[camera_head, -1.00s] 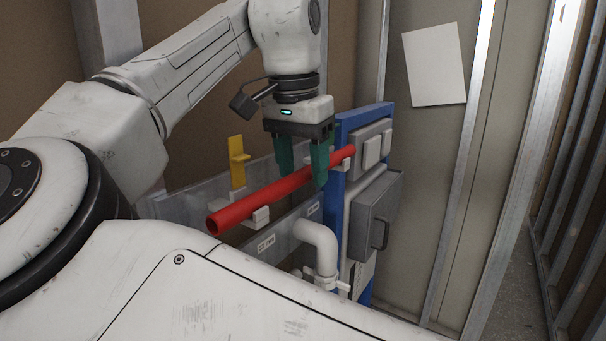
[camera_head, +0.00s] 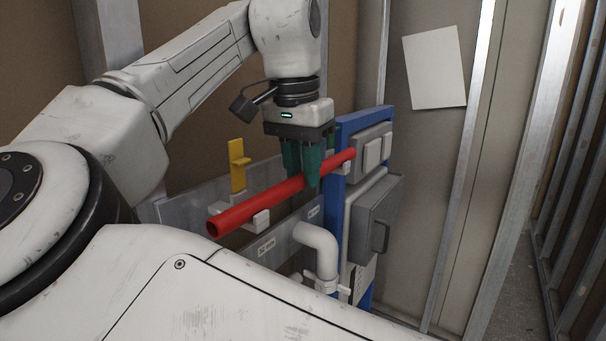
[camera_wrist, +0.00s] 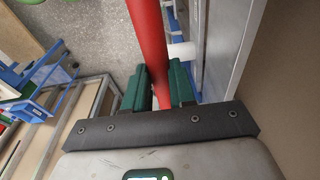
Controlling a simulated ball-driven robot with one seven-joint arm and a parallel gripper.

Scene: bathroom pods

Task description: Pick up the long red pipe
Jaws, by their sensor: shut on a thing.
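The long red pipe (camera_head: 258,202) lies level across white holders on a grey rail, one holder (camera_head: 261,220) near its front end and another near its far end. My gripper (camera_head: 304,182) points down over the middle of the pipe. Its green fingers are closed on the pipe from both sides. In the wrist view the pipe (camera_wrist: 150,42) runs between the two fingers (camera_wrist: 160,88). The pipe still appears to rest at the holders.
A yellow bracket (camera_head: 238,165) stands behind the pipe. A white elbow pipe (camera_head: 321,250) is below it. A blue frame (camera_head: 362,121) with grey boxes (camera_head: 375,222) stands at the pipe's far end. A white sheet (camera_head: 435,66) hangs on the wall behind.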

